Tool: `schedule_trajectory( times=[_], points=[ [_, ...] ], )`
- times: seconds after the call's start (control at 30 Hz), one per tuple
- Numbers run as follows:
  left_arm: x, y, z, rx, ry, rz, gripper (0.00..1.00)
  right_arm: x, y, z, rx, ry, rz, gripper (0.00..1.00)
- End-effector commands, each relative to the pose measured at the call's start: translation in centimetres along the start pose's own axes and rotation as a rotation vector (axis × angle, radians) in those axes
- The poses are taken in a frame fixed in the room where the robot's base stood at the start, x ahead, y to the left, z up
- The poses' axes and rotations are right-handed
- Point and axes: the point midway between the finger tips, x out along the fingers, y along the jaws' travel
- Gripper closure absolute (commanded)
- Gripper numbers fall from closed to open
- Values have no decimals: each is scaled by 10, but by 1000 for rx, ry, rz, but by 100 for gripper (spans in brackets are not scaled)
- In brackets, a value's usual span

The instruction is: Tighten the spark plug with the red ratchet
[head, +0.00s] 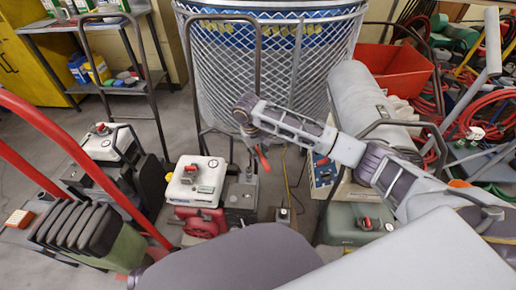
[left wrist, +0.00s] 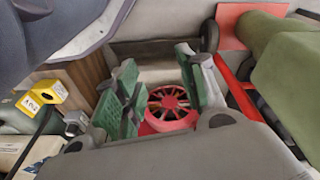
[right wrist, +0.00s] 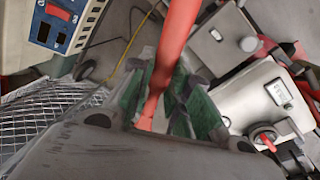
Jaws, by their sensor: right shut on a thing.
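My right gripper (head: 250,125) reaches in from the right, beside the mesh drum and above the engines. It is shut on the red ratchet (head: 264,159), whose red end hangs down below the fingers. In the right wrist view the red ratchet (right wrist: 177,45) runs between the green finger pads and out past the top edge; its working end is not clear. My left gripper (left wrist: 160,95) shows in the left wrist view, open and empty, with a red wheel behind its fingers. I cannot make out the spark plug itself.
An engine with a white cover (head: 195,180) stands left of the right gripper, and another white-topped unit (head: 108,143) farther left. The wire-mesh drum (head: 275,75) stands behind. A red bin (head: 398,70) and coiled hoses are at the right. Tall handle bars rise between the machines.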

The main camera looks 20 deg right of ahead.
Motion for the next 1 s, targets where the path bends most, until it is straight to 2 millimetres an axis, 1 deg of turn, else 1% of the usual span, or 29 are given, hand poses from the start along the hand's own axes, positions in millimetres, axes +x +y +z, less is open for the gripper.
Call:
schedule_trajectory(
  times=[0.23, 0.33, 0.53, 0.63, 0.7, 0.8, 1.0],
  points=[
    [-10, -2, -11, 2, 15, -4, 60, 16, 5, 16, 10, -3, 1, 100],
    [-13, -3, -14, 3, 16, -7, 60, 26, 9, 26, 19, -6, 0, 100],
    [-7, -7, -11, 3, -14, -13, 60, 49, 24, 47, 48, -12, 1, 100],
    [2, -10, -4, 3, -41, -17, 60, 61, 33, 56, 67, -16, 1, 100],
    [11, -12, 2, 2, -63, -21, 60, 71, 41, 62, 83, -19, 2, 100],
    [27, -16, 12, 1, -83, -26, 60, 84, 49, 63, 77, -17, 0, 100],
    [58, -21, 33, -2, -106, -33, 60, 100, 60, 51, -40, 11, -1, 100]
  ],
)
